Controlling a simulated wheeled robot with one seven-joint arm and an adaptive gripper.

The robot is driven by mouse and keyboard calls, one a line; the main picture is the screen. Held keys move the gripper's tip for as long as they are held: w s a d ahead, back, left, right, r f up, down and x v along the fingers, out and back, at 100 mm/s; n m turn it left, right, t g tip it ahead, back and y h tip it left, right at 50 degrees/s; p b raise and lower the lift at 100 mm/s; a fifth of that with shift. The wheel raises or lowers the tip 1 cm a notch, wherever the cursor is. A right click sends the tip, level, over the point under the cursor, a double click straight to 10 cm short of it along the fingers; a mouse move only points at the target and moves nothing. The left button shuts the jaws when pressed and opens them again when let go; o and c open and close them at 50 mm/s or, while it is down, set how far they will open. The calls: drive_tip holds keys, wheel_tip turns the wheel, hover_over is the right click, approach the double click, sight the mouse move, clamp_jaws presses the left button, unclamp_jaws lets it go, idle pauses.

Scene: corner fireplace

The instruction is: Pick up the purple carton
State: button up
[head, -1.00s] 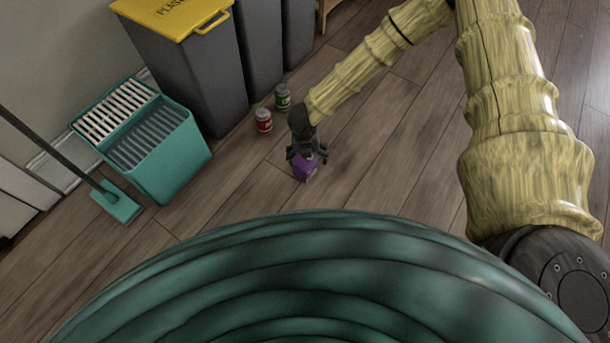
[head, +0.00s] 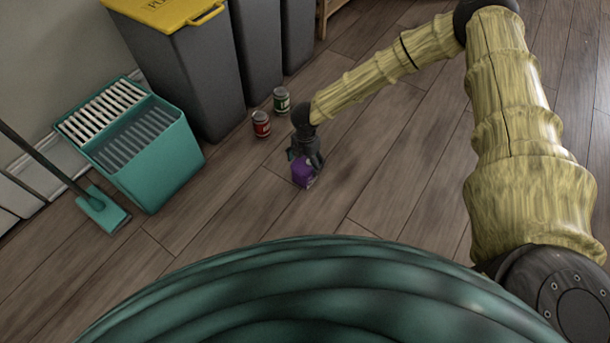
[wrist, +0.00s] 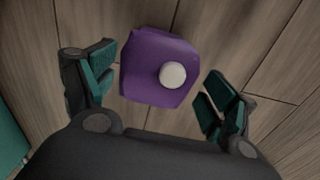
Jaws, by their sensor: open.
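The purple carton (head: 303,174) stands on the wooden floor in the head view, just below my gripper (head: 306,157). In the wrist view the carton (wrist: 158,68) shows its top with a round white cap. My gripper (wrist: 160,92) is open there, with one teal-padded finger to the left of the carton and the other to its right. A gap shows on both sides, wider at the lower right. The carton's lower sides are mostly hidden from the wrist view.
Grey bins (head: 190,75) stand at the back. The floor to the right is clear.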

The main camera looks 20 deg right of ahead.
drive_tip(key=shift+a+f+b, duration=0.1)
drive_tip(key=shift+f+b, duration=1.95)
drive_tip(key=shift+f, duration=0.65)
drive_tip(key=shift+w, duration=0.1)
drive_tip(key=c, duration=1.1)
